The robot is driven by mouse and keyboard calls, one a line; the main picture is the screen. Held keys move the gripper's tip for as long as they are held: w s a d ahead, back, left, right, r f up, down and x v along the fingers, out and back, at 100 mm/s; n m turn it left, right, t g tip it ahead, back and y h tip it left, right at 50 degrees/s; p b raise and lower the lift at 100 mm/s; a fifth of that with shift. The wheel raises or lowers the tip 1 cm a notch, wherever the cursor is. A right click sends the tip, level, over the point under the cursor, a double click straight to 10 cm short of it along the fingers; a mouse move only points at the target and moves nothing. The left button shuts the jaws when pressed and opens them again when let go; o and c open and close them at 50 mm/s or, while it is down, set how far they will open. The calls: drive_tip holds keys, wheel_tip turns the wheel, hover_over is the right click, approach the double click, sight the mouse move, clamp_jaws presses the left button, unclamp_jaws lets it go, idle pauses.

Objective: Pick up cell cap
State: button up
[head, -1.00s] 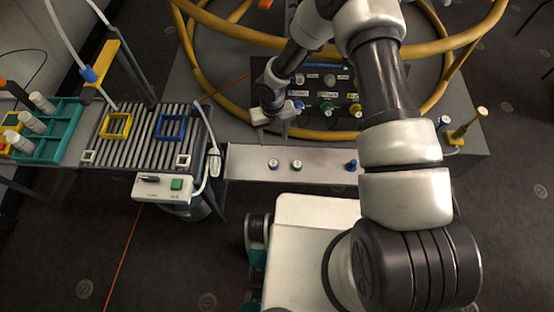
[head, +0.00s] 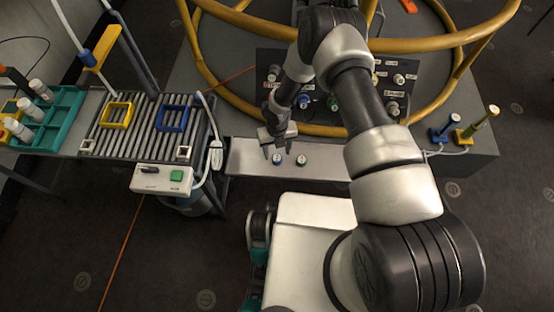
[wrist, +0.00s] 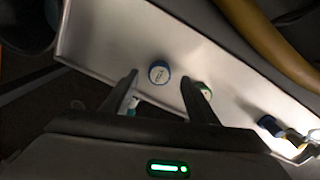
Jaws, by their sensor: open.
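Two small white-topped caps stand on the pale shelf (head: 240,158) in the head view. The left one, a blue-ringed cap (head: 277,159), has lettering on top too small to read surely; the right one is a green-ringed cap (head: 301,160). I cannot tell by lettering which is the cell cap. My gripper (head: 278,150) is open and empty above the shelf by the blue-ringed cap. In the wrist view the blue-ringed cap (wrist: 159,71) shows between and slightly beyond my fingertips (wrist: 160,79). The green-ringed cap (wrist: 206,91) is partly hidden behind the right finger.
A dark blue knob-like piece (wrist: 268,124) stands farther along the shelf; my arm hides it in the head view. Behind are a panel of labelled fittings (head: 330,100) and yellow hoops (head: 240,120). A roller table (head: 140,130) with yellow and blue frames is left.

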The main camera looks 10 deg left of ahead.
sight(277, 157)
wheel_tip(277, 157, down, 3)
drive_tip(key=shift+f, duration=0.15)
drive_tip(key=shift+s, duration=0.1)
drive_tip(key=c, duration=1.1)
wheel_tip(277, 157, up, 10)
drive_tip(key=shift+r+p, duration=0.1)
drive_tip(key=shift+p, duration=0.85)
